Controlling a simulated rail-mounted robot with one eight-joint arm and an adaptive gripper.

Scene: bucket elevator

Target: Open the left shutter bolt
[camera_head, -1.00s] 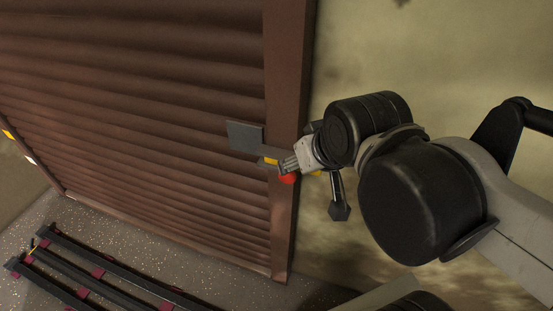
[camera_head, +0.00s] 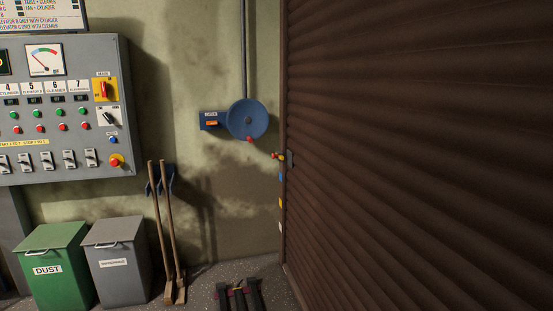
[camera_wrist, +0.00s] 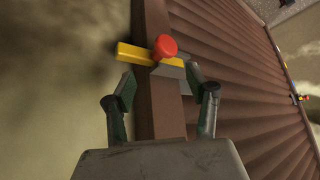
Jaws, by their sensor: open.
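The brown roller shutter (camera_head: 420,150) fills the right of the head view. At its left edge is the left bolt (camera_head: 279,157), small, with yellow and red parts beside a dark plate. My gripper is out of the head view. In the wrist view my gripper (camera_wrist: 161,90) is open, with nothing between its fingers. Just beyond its fingertips is another bolt, a yellow bar (camera_wrist: 133,54) with a red knob (camera_wrist: 164,47), across the brown frame post. A small red and yellow spot (camera_wrist: 303,98), perhaps the left bolt, shows across the shutter.
A blue wheel (camera_head: 247,119) is on the wall left of the shutter. A control panel (camera_head: 60,110), a green dust bin (camera_head: 52,268), a grey bin (camera_head: 119,264) and two wooden handles (camera_head: 160,230) stand further left. Dark rails (camera_head: 240,295) lie on the floor.

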